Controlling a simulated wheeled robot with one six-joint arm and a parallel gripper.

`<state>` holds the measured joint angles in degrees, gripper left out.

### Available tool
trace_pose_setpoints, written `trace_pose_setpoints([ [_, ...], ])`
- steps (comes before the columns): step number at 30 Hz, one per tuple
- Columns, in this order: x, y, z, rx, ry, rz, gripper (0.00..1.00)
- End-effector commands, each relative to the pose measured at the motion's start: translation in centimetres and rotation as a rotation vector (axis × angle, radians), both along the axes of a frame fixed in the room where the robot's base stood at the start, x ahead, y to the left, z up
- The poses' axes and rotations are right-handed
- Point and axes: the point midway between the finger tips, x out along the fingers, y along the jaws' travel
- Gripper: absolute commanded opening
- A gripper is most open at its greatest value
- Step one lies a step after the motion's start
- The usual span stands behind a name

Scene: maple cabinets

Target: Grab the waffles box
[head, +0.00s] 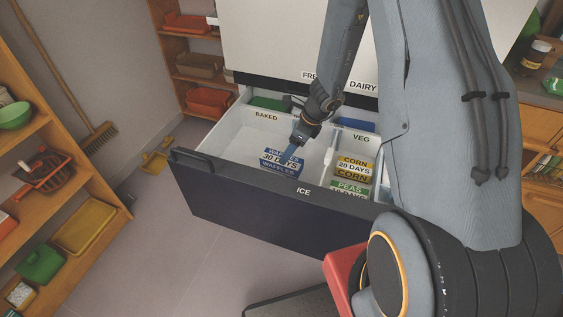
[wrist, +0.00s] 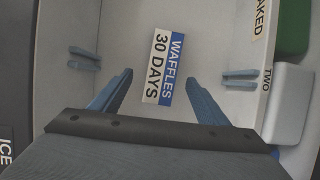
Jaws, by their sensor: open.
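The waffles box (head: 281,163) is blue and white, labelled "WAFFLES 30 DAYS". It lies in the left compartment, marked "BAKED", of the open freezer drawer (head: 250,194). In the wrist view the box (wrist: 163,66) shows its label side, slightly tilted, ahead of the fingers. My gripper (head: 290,152) is above the box in the head view and partly covers its top right. In the wrist view my gripper (wrist: 160,84) is open, with one blue finger on each side of the box's near end. I cannot tell whether either finger touches it.
Corn (head: 353,168) and peas (head: 348,190) boxes stand in the right compartment, marked "VEG", behind a white divider (head: 330,152). A green item (head: 268,103) lies at the drawer's back. White walls (wrist: 83,28) surround the compartment, with free floor around the waffles box.

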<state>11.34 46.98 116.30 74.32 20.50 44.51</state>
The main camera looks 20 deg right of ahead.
Motion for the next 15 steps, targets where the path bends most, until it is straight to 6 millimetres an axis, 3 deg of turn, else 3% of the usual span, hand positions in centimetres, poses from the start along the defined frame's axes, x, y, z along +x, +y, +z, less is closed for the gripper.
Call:
trace_pose_setpoints([
  [15,1.4,1.1,-4.1,0.01,0.012,-0.053,0.69],
])
